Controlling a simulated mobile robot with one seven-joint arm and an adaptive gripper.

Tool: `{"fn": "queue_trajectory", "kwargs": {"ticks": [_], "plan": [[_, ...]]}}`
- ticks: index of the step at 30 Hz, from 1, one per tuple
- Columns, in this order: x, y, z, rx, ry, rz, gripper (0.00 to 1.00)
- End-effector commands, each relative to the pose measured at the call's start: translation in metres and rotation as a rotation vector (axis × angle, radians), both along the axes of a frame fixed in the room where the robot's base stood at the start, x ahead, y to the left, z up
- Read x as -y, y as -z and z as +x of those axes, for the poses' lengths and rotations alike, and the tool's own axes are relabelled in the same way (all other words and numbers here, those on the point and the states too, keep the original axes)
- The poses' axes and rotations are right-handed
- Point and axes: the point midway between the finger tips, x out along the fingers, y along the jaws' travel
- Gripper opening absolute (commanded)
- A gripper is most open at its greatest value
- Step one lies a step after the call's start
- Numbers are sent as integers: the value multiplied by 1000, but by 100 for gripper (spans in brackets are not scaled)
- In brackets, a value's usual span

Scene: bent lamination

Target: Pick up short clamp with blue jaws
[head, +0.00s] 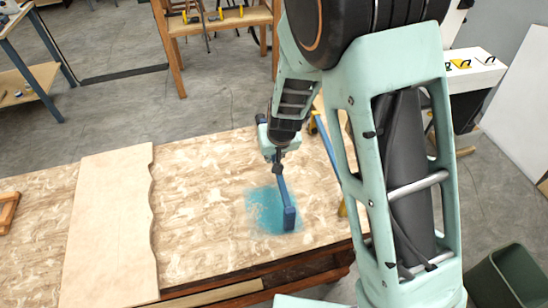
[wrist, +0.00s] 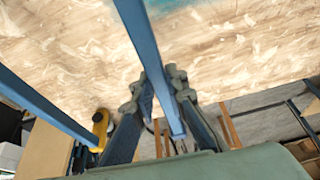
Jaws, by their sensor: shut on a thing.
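A clamp with a blue bar (head: 282,190) and a blue jaw (head: 290,218) at its lower end hangs from my gripper (head: 279,153) over the worktable. In the wrist view my gripper (wrist: 160,88) is shut on the same blue bar (wrist: 146,45), which runs between its two fingers. From the head view I cannot tell whether the blue jaw touches the tabletop. The upper end of the clamp is partly hidden by my gripper.
Another clamp with a long blue bar (head: 326,150) and yellow jaw (wrist: 101,128) lies close on the right. A teal stain (head: 262,205) marks the worktable (head: 200,200). A wavy-edged pale board (head: 108,225) lies on the left. A dark green bin (head: 512,275) stands at lower right.

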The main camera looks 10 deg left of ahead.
Motion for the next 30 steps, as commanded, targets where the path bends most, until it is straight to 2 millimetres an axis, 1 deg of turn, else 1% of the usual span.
{"fn": "queue_trajectory", "kwargs": {"ticks": [1,5,8,14,19,30], "plan": [[-2,-8,1,5,-1,3,0],[-2,-27,1,7,-3,4,0],[3,-37,-8,5,-2,4,0],[13,-64,-27,6,-3,5,0],[22,-88,-45,4,-2,5,0],[50,-115,-97,3,-3,3,0]]}}
